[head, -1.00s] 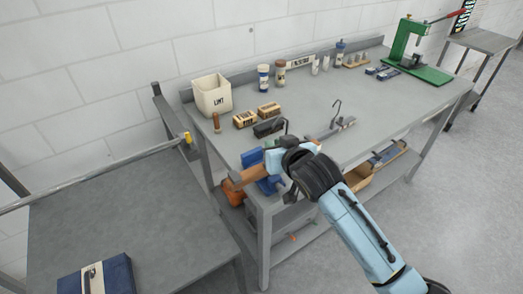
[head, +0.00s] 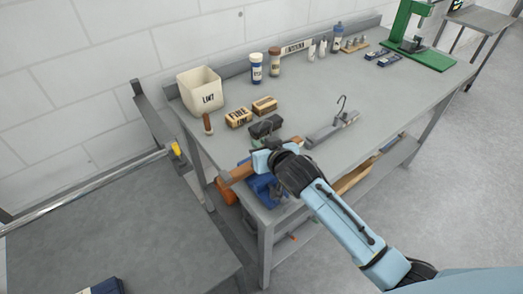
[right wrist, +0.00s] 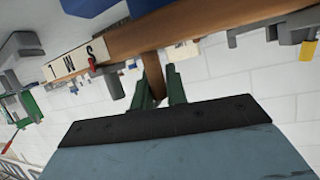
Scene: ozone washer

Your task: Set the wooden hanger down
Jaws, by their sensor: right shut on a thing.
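My right gripper (head: 255,165) is over the near left corner of the grey workbench (head: 355,165). It is shut on the wooden hanger (head: 238,173), a brown piece sticking out to the left of the gripper in the head view. In the right wrist view the hanger (right wrist: 205,28) is a long brown bar across the top. Its short stem is between the green fingertips (right wrist: 160,88). My gripper hides part of the hanger in the head view, and I cannot tell whether it touches anything. My left gripper is not in view.
A blue vise (head: 265,188) is at the bench corner below my gripper. A LINT box (head: 201,91), a wooden-handled tool (head: 208,124), two brushes (head: 238,117) and a hooked grey bar (head: 333,128) stand or lie nearby. The bench middle is clear. A grey table (head: 120,235) is at left.

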